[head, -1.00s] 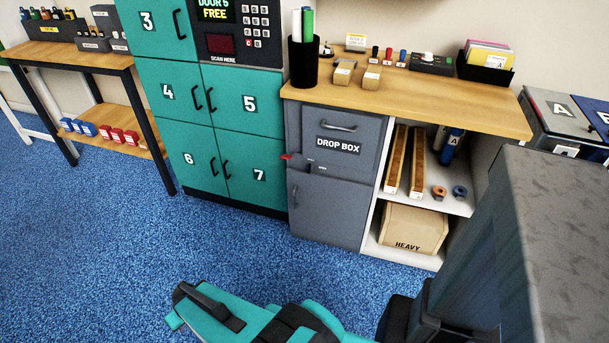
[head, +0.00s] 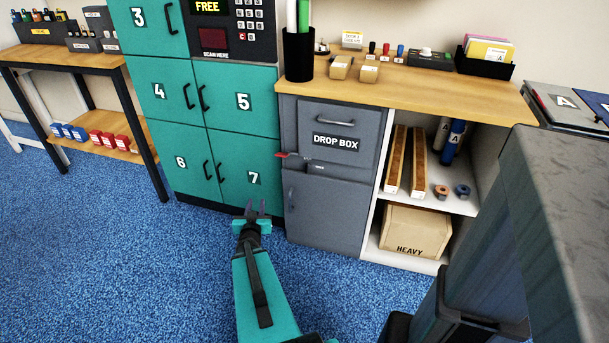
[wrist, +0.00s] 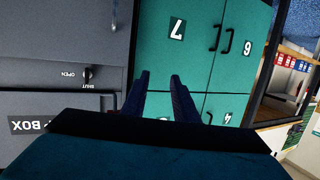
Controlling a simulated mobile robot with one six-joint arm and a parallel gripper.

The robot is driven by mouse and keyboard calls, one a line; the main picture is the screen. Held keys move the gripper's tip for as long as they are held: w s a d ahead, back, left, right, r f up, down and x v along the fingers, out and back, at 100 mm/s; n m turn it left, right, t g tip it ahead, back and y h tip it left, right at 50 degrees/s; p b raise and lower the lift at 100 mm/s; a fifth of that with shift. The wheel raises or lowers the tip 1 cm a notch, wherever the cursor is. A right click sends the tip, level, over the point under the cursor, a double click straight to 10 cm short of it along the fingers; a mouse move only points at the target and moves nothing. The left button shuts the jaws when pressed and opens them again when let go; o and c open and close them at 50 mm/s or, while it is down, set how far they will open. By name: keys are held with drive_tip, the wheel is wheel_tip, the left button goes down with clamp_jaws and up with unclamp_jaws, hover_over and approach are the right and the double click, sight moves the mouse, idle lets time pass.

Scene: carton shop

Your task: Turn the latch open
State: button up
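The grey drop box cabinet (head: 340,118) has a small dark latch between its upper panel and lower door, too small to read in the head view. In the wrist view, which is upside down, the latch (wrist: 88,74) is a dark knob with OPEN and SHUT labels beside it; I cannot tell its setting for sure. My gripper (head: 256,207) is open and empty, low in front of teal door 7. In the wrist view its two dark fingers (wrist: 159,78) stand apart, with the latch off to their left, untouched.
Teal lockers (head: 240,100) with protruding handles stand left of the cabinet. A red tab (head: 281,155) sticks out at the cabinet's left edge. Open shelves at the right hold a HEAVY carton (head: 413,232). The blue carpet (head: 110,260) in front is clear.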

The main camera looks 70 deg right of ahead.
sight(306, 167)
drive_tip(key=s+d+r+m+g+h, duration=0.1)
drive_tip(key=s+d+r+m+g, duration=0.1)
drive_tip(key=s, duration=0.4)
drive_tip(key=s+d+r+m+g+h+b, duration=0.1)
drive_tip(key=s+d+r+g+h, duration=0.1)
drive_tip(key=s+d, duration=0.3)
drive_tip(key=shift+s+r+m+g+h, duration=0.3)
drive_tip(key=shift+s+m+g, duration=0.1)
drive_tip(key=shift+s, duration=0.35)
drive_tip(key=shift+d, duration=0.2)
drive_tip(key=d+b, duration=0.1)
drive_tip(key=d, duration=1.2)
drive_tip(key=shift+w+d, duration=0.25)
drive_tip(key=shift+w, duration=0.2)
